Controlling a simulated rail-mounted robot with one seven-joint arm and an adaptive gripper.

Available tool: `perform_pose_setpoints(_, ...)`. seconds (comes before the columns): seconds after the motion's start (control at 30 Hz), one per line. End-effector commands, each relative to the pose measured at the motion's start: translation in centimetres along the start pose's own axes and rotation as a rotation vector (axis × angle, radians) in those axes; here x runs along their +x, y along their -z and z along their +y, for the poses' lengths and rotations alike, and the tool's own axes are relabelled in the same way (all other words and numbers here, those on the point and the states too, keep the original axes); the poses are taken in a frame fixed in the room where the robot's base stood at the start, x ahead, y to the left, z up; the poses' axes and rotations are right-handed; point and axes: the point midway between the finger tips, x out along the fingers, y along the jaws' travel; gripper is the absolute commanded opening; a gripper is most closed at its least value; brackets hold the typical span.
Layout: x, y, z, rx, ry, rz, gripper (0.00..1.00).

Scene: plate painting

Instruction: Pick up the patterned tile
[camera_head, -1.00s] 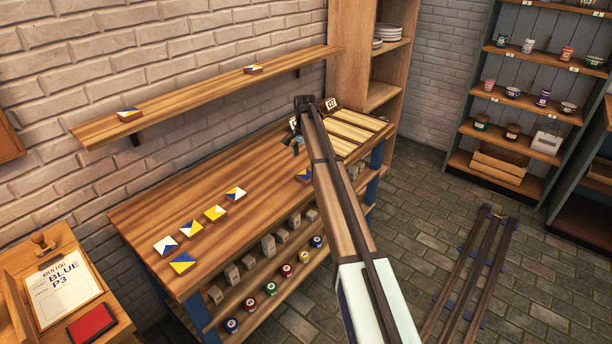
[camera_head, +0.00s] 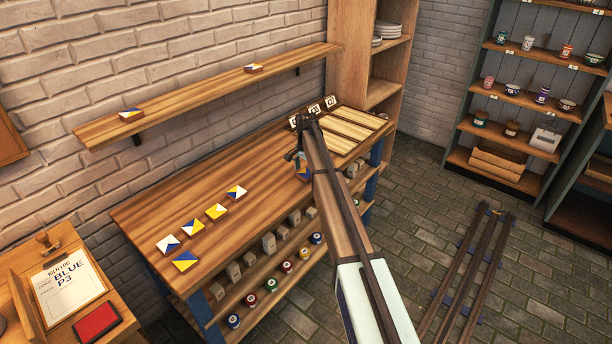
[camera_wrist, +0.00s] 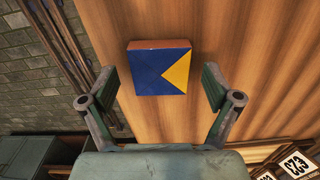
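A square blue tile with a yellow triangle (camera_wrist: 160,68) lies flat on the wooden bench, just beyond and between my fingertips in the wrist view. In the head view the same tile (camera_head: 303,174) is partly hidden by my arm. My gripper (camera_wrist: 158,84) is open and empty, its two fingers spread wider than the tile; it also shows in the head view (camera_head: 296,158). Several other patterned tiles lie on the bench's left part: a blue and yellow one (camera_head: 186,261), a blue and white one (camera_head: 168,244), and more in a row.
The bench top (camera_head: 240,172) is clear around the tile. Number cards (camera_head: 330,102) and a slatted rack (camera_head: 352,130) stand at its right end. A wall shelf (camera_head: 200,92) with two tiles runs above. Paint pots and blocks fill the lower shelf.

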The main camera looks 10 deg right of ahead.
Motion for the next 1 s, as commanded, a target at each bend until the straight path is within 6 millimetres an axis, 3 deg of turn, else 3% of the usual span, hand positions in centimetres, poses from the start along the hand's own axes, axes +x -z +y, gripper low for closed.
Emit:
perform_pose_setpoints(0.03, 0.0, 0.0, 0.0, 0.000, 0.000, 0.000, 0.68)
perform_pose_setpoints(0.17, 0.0, 0.0, 0.0, 0.000, 0.000, 0.000, 0.22)
perform_pose_setpoints(0.67, -0.6, 0.0, 0.0, 0.000, 0.000, 0.000, 0.21)
perform_pose_setpoints(0.87, -2.6, 0.0, -0.1, 0.000, 0.001, 0.001, 0.21)
perform_pose_setpoints(1.0, -5.3, 0.1, -0.1, 0.000, 0.002, 0.002, 0.21)
